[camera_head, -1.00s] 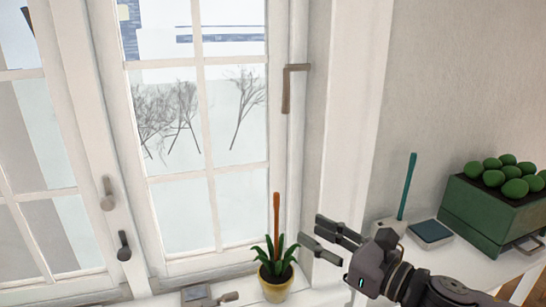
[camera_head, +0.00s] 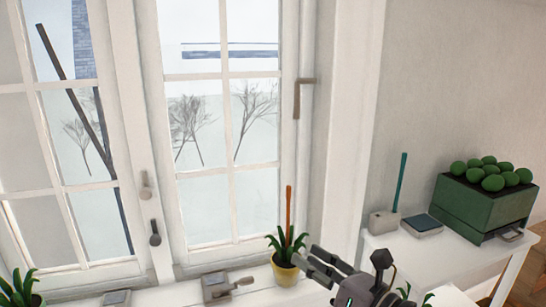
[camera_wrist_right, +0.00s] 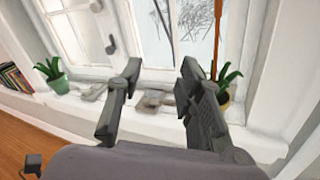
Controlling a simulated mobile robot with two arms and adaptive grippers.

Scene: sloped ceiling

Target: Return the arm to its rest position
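My right gripper (camera_head: 308,260) shows at the lower middle of the head view, in front of the window sill and just right of a potted plant. In the right wrist view my right gripper (camera_wrist_right: 160,76) has its two dark fingers apart, with nothing held between them. The window sill shows through the gap. My right arm behind the gripper is mostly cut off by the bottom edge of the head view. My left gripper is not in view.
A yellow pot (camera_head: 285,273) with an orange stick stands on the window sill (camera_head: 178,293). Grey latch-like hardware (camera_head: 222,286) lies left of it. A white table (camera_head: 390,245) at right holds a green box (camera_head: 478,208) with green round items. The window (camera_head: 228,150) is behind.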

